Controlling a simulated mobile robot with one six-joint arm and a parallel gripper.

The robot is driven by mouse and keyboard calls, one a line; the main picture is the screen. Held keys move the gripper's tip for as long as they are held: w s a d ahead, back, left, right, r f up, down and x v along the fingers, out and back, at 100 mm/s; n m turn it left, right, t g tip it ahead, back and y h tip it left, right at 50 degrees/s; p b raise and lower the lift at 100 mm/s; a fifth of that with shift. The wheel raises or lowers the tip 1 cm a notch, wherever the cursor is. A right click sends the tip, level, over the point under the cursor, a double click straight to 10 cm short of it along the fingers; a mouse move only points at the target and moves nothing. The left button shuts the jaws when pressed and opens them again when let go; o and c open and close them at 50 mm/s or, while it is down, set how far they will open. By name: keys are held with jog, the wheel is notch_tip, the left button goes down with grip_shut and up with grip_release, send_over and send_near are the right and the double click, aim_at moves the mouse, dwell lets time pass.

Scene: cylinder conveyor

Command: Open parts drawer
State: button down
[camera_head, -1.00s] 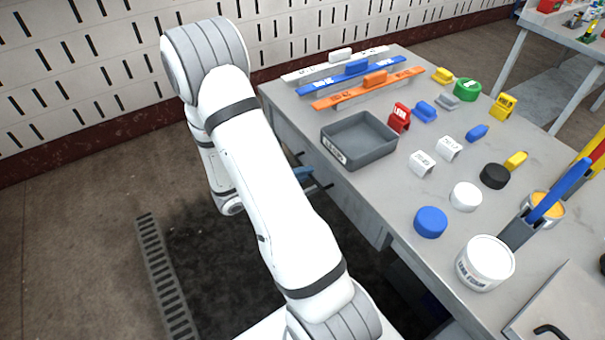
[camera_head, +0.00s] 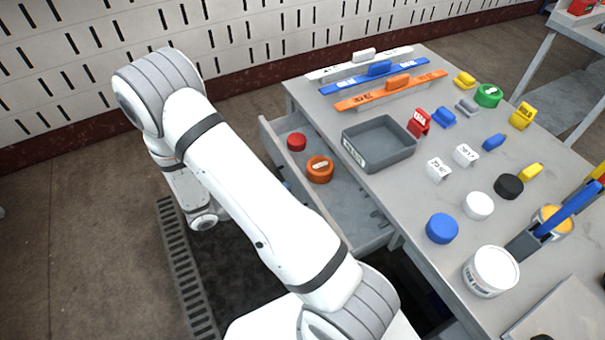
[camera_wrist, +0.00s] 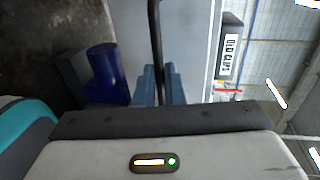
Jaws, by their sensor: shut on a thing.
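The parts drawer (camera_head: 352,200) stands pulled out from under the grey table in the head view. A red round cap (camera_head: 296,142) and an orange round cap (camera_head: 320,169) lie inside it. In the wrist view the drawer front (camera_wrist: 190,50) is a pale grey panel with a dark bar handle (camera_wrist: 155,30). My gripper (camera_wrist: 158,85) has its blue fingers shut on this handle. In the head view my arm hides the gripper and part of the drawer.
A grey tray (camera_head: 408,152) stands on the table (camera_head: 400,190) above the drawer. Colored bars, caps and clips sit on the tabletop, with a white tub (camera_head: 490,272) near the front. A blue cylinder (camera_wrist: 104,70) shows beside my gripper in the wrist view.

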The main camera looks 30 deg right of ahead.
jog(key=f+p+v, duration=0.2)
jog(key=f+v, duration=0.1)
jog(key=v, duration=1.2)
jog(key=shift+a, duration=0.35)
jog(key=shift+s, duration=0.1)
jog(key=c, duration=1.5)
grip_release()
jog(key=shift+c, duration=0.2)
jog(key=v, duration=0.7)
jog(key=shift+a, duration=0.4)
jog(key=shift+s, duration=0.1)
